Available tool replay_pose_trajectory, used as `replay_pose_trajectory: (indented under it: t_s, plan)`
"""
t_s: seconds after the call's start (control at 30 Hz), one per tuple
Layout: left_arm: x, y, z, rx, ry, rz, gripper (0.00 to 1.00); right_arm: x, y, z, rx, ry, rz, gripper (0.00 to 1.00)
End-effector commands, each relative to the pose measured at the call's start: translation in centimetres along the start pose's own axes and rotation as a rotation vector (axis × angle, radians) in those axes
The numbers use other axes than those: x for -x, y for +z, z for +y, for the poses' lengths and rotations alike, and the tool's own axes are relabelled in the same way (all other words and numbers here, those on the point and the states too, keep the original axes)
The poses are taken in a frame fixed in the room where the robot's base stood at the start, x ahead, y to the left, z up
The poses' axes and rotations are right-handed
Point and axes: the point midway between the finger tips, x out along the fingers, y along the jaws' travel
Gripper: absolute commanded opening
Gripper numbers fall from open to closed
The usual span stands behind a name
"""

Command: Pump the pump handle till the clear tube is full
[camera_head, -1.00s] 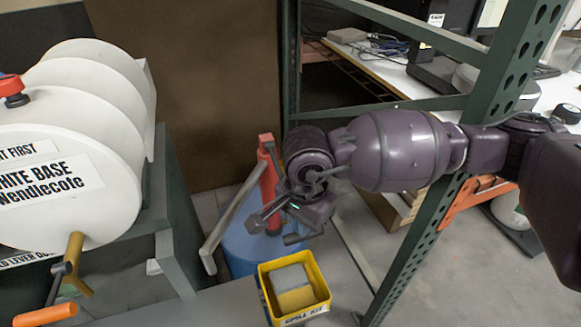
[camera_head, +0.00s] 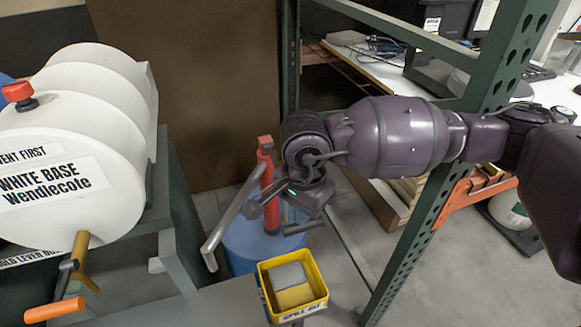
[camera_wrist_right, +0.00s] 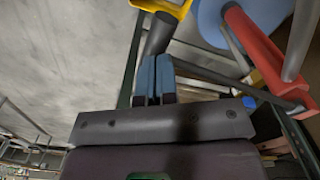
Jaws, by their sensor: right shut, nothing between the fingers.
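The red pump (camera_wrist_right: 262,52) is at the upper right there. I cannot make out the clear tube or its level. My left gripper is out of view.
A yellow spill kit bin (camera_head: 322,290) stands in front of the drum. A green rack post (camera_head: 412,240) rises at the right.

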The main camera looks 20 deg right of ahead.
Motion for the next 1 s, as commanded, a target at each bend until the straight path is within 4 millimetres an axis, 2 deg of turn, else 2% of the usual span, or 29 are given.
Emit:
replay_pose_trajectory:
  t_s: [0.03,0.23,0.63,1.0]
  plan:
    - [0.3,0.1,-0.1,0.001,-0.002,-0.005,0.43,0.8,-0.1,-0.1,-0.002,-0.004,0.004,0.0]
    - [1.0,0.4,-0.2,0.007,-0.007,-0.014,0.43,2.7,-0.1,-0.1,-0.001,-0.004,0.003,0.0]
    - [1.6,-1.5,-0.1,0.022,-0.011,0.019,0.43,6.5,0.0,0.0,-0.001,-0.001,0.002,0.0]
    - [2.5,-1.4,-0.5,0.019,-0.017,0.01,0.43,10.1,0.0,0.0,-0.001,-0.003,0.002,0.0]
